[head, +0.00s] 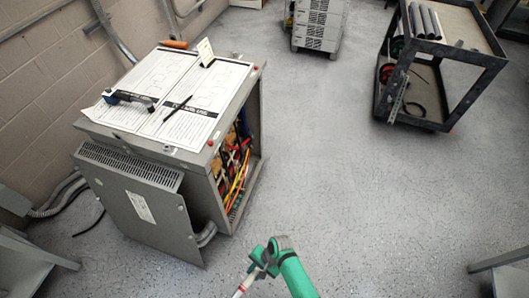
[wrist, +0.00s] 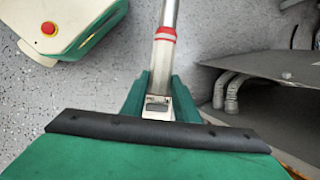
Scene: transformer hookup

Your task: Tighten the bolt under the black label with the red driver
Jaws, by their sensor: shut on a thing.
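My gripper (head: 262,264) is low in front of the open transformer cabinet (head: 190,150), apart from it. In the wrist view its green fingers (wrist: 158,104) are shut on a long silver tool with a red band, the red driver (wrist: 165,37). The driver's far end runs out of the wrist view. In the head view the driver (head: 240,288) slants down to the lower left from the fingers. The cabinet's open side shows red, yellow and blue wires (head: 237,165). The bolt and black label are too small or hidden to make out.
Papers (head: 165,85), a blue-handled tool (head: 125,98) and a pen lie on the cabinet top. A grey panel (head: 140,195) leans at its front. A cart (head: 440,75) stands at the back right. The floor (head: 350,180) between is clear.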

